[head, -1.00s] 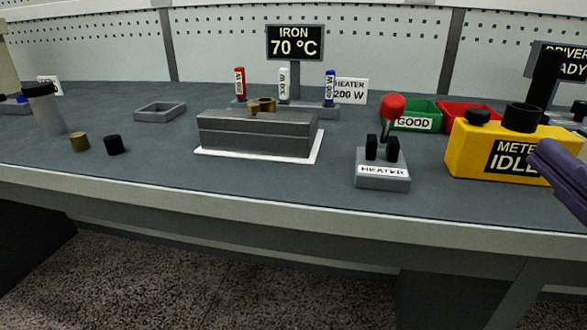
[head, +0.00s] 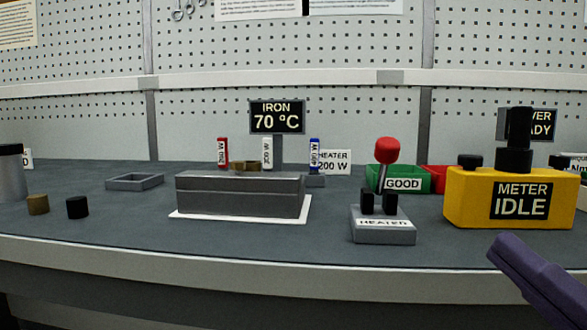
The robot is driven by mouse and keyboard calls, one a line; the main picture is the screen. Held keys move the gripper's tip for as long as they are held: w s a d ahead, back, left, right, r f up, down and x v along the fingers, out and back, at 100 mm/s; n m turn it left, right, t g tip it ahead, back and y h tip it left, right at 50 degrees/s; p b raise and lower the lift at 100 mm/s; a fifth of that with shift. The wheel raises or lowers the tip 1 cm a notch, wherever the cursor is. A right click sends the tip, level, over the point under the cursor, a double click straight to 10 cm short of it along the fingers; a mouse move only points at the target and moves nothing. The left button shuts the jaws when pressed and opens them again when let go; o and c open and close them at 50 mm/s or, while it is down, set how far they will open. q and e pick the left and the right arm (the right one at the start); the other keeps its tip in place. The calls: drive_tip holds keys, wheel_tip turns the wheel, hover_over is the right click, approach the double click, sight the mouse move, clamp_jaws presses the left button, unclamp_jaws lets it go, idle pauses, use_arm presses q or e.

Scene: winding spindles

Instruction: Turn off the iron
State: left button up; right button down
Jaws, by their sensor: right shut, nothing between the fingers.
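A grey two-layer block (head: 240,193) lies on a white pad, mid-left on the bench. Behind it a black sign (head: 277,117) reads IRON 70 °C. To its right is a small grey switch box (head: 384,234) labelled HEATER, with two black posts. A lever with a red knob (head: 387,150) stands up from it; its exact tilt is hard to judge. My right gripper (head: 503,252), purple, is shut and empty at the lower right, to the right of the switch box and apart from it. My left gripper is out of view.
A yellow meter (head: 468,205) reading IDLE stands at right. Behind the switch are a green GOOD bin (head: 420,178) and a red bin (head: 434,172). A grey tray (head: 134,187) and two small caps are at left. Bench between block and switch is clear.

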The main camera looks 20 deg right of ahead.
sight(397, 152)
drive_tip(key=x, duration=1.3)
drive_tip(key=shift+p, duration=0.4)
drive_tip(key=shift+r+p, duration=0.3)
drive_tip(key=shift+p, duration=0.3)
drive_tip(key=shift+w+d+r+m+g+p, duration=0.1)
drive_tip(key=shift+r+m+g+p, duration=0.2)
drive_tip(key=shift+p, duration=0.85)
drive_tip(key=w+d+r+m+g+p, duration=0.3)
drive_tip(key=w+g+p, duration=0.3)
drive_tip(key=p, duration=2.1)
drive_tip(key=d+m+g, duration=0.1)
drive_tip(key=g, duration=0.2)
drive_tip(key=shift+w+m, duration=0.15)
drive_tip(key=shift+m, duration=0.15)
drive_tip(key=shift+f, duration=0.15)
